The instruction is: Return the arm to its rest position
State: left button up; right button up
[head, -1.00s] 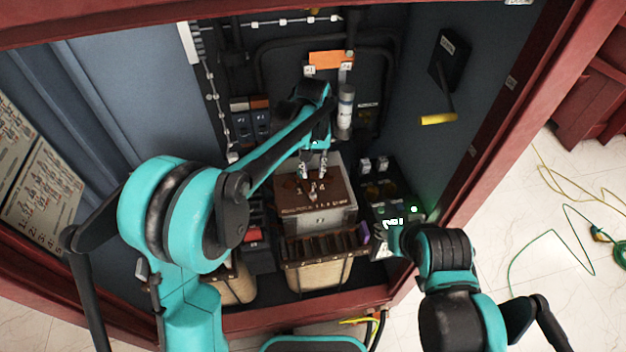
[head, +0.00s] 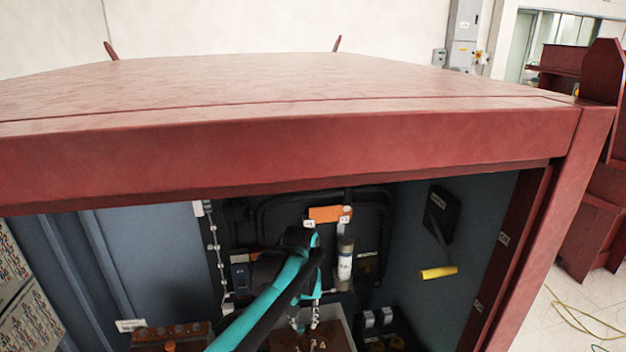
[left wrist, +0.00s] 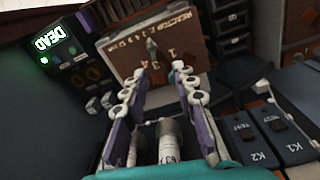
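My left arm reaches into the red cabinet from the bottom of the head view. Its gripper (head: 305,325) points down in front of the brown transformer box (head: 290,342). In the left wrist view the two fingers (left wrist: 158,80) stand apart, with nothing between their tips. The brown box (left wrist: 150,45) with white lettering lies beyond them. White cylinders (left wrist: 170,142) show low between the finger bases; I cannot tell whether they touch the gripper. A grey-white bushing (head: 345,262) stands upright just right of the left gripper in the head view. My right gripper is out of view.
The cabinet's red top edge (head: 300,148) crosses above the opening. A black box with a yellow-ended handle (head: 438,272) juts from the right wall. A display reading DEAD (left wrist: 58,42) is lit green. Switches K1 and K2 (left wrist: 262,155) are at the right in the wrist view.

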pick_arm(q)
jog(key=s+a+r+t, duration=0.3)
jog(key=s+a+r, duration=0.1)
jog(key=s+a, duration=0.45)
jog(key=s+a+f+t, duration=0.3)
jog(key=s+a, duration=0.4)
jog(key=s, duration=0.5)
jog(key=shift+f+t, duration=0.2)
jog(key=shift+t, duration=0.1)
